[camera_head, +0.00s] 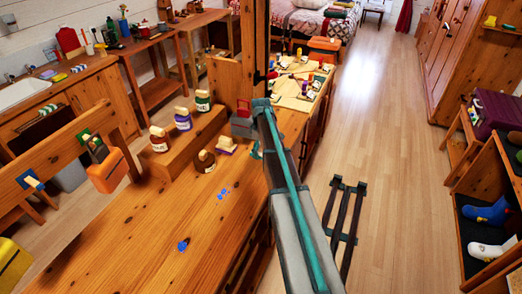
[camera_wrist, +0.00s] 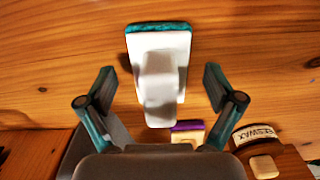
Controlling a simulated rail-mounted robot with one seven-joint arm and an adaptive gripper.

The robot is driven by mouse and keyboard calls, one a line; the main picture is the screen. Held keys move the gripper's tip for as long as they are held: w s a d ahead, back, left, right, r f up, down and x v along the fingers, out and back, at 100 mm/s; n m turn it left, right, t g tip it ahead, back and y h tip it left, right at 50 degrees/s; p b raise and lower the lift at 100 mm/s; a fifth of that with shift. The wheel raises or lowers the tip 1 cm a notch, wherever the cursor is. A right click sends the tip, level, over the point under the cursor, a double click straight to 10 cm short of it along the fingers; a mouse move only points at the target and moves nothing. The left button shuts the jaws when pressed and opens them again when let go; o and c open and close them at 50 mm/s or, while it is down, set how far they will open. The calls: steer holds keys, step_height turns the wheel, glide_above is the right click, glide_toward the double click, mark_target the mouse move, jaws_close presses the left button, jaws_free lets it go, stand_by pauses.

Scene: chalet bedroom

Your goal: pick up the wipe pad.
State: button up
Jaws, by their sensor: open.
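The wipe pad appears to be the white block with a raised handle and a teal edge (camera_wrist: 158,65) in the wrist view. It rests on the wooden worktop (camera_wrist: 60,50). Nothing is held. In the head view my arm covers much of this spot. A small teal patch shows beside the arm there, and I cannot tell whether it is a finger or the pad.
A purple-based block (camera_wrist: 187,133) and a beeswax jar (camera_wrist: 253,135) stand close to my gripper, and the block is partly hidden by it. Several jars stand on a wooden step (camera_head: 180,145). A grey box with a red handle (camera_head: 243,124) is nearby. The front worktop is mostly clear.

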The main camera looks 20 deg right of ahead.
steer(key=c, duration=1.2)
steer(key=shift+c, duration=0.2)
steer(key=shift+r, duration=0.15)
steer(key=shift+r+b, duration=0.45)
steer(key=shift+b, duration=0.05)
steer(key=s+a+r+b, duration=0.4)
steer(key=s+a+r, duration=0.2)
steer(key=s+r, duration=0.5)
steer(key=shift+s+r, duration=0.35)
steer(key=shift+s, duration=0.5)
